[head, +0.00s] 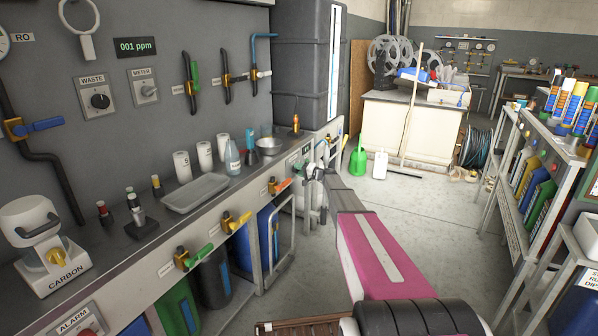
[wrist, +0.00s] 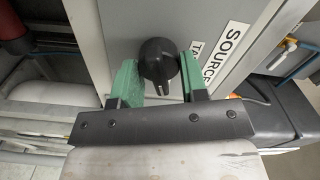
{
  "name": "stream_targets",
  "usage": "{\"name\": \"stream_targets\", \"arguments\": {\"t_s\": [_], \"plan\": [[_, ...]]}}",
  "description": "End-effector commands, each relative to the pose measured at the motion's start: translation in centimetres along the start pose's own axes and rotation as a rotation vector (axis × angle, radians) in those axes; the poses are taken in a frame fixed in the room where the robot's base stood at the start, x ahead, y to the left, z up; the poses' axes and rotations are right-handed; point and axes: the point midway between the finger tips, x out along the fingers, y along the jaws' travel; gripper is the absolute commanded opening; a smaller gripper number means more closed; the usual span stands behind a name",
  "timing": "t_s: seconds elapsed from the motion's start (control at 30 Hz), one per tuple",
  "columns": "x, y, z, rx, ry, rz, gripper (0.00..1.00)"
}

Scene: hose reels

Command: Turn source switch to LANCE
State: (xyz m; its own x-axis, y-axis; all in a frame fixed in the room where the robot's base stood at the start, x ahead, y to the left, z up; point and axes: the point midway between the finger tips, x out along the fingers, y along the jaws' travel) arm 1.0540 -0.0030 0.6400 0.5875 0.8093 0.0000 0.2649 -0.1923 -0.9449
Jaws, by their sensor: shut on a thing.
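The source switch is a round black knob (wrist: 158,60) on a grey panel, beside a white SOURCE label (wrist: 225,55) in the wrist view. A smaller label (wrist: 194,47) next to the knob starts with "TA"; the rest of it is hidden. I cannot read a LANCE mark. My gripper (wrist: 158,80) has its green fingers on both sides of the knob and is shut on it. In the head view my arm reaches to the front of the bench, and the switch cannot be made out there.
The long bench (head: 225,200) along the left wall carries a tray (head: 195,193), cups and bottles. Coloured valve handles stick out along its front edge. A shelf rack (head: 535,185) stands at the right. A green can (head: 358,158) stands on the floor ahead. The middle floor is clear.

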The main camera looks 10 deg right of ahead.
Motion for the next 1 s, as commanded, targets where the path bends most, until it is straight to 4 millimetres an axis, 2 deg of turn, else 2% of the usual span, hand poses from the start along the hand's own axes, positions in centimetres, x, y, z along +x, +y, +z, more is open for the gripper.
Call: {"name": "stream_targets", "arguments": {"t_s": [0.13,0.17,0.2,0.23,0.67,0.87,1.0], "plan": [[-0.1,0.1,0.0,0.001,0.000,0.001,0.17],[-0.1,0.1,0.0,0.001,0.000,0.001,0.43],[-0.1,0.1,0.0,0.001,0.000,0.001,0.56],[-0.1,0.1,0.0,0.001,0.000,0.001,0.63],[-0.6,0.0,0.0,0.000,0.001,0.000,0.63],[-3.0,0.0,0.0,0.000,0.003,0.002,0.63],[-5.6,-0.1,0.1,0.000,0.002,0.002,0.63]]}}
